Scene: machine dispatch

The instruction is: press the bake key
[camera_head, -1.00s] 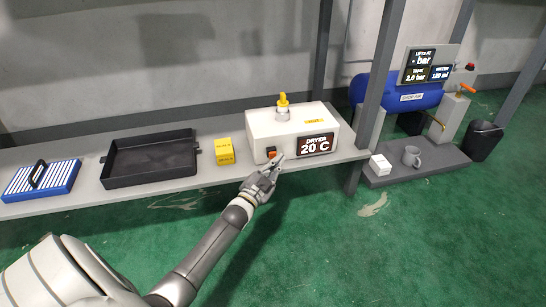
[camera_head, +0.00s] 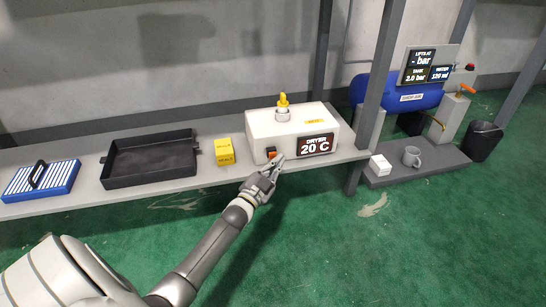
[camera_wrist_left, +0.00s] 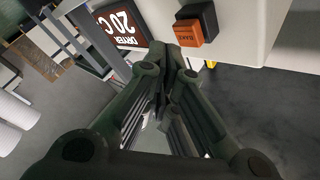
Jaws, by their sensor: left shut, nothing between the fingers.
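The white dryer box (camera_head: 263,125) stands on the long grey bench, its display (camera_head: 315,144) reading "DRYER 20 C". On its front, left of the display, is a small orange and black key (camera_head: 271,153). In the left wrist view this key (camera_wrist_left: 188,32) shows an orange face marked "BAKE" with a black part beside it. My left gripper (camera_head: 276,163) is shut and empty, its fingertips just below and right of the key in the head view. In the left wrist view the fingertips (camera_wrist_left: 173,50) appear close beside the orange face; contact cannot be told. My right gripper is not in view.
A yellow box (camera_head: 225,152), a black tray (camera_head: 150,160) and a blue striped block (camera_head: 40,180) sit left of the dryer. A yellow-topped fitting (camera_head: 283,105) stands on the dryer. A grey post (camera_head: 380,80) rises at right, before a blue tank (camera_head: 415,95).

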